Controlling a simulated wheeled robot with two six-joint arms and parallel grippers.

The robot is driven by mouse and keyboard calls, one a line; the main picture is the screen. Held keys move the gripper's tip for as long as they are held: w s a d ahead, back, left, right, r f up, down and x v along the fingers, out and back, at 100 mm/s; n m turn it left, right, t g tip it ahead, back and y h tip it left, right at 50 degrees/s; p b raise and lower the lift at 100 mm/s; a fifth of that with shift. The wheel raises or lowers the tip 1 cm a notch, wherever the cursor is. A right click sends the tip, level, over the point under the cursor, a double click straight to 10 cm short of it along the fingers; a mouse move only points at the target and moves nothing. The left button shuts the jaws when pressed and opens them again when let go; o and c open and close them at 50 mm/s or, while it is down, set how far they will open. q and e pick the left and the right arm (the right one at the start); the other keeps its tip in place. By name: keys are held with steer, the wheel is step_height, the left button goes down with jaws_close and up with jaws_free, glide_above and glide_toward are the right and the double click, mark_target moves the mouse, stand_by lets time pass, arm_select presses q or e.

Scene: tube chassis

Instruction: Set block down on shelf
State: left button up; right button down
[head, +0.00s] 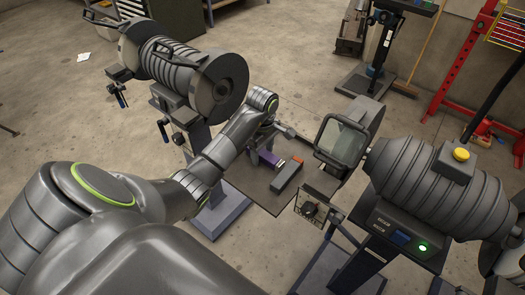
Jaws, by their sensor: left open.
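A dark flat shelf (240,183) sits low between two machines near the middle of the head view. A long dark grey block (287,177) lies on its right part. A small purple piece (268,158) and a small orange piece (297,158) are near the block's far end. My left arm comes in from the left, and my left gripper (281,135) is above the far side of the shelf. It is open, but its fingertips are small and hard to make out. No block shows between its fingers. My right gripper is not in view.
A ribbed grey machine with a black disc (222,85) stands behind the shelf to the left. Another ribbed machine with a yellow button (461,154) and a framed clear guard (342,142) stands close on the right. The shelf's left part is bare.

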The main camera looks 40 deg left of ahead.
mark_target(262, 152)
arm_select(q)
steer(key=shift+r, duration=0.6)
steer(key=shift+r+b, duration=0.3)
steer(key=shift+r, duration=0.45)
step_height(262, 152, up, 10)
steer(key=p, duration=0.9)
steer(key=shift+f, duration=0.2)
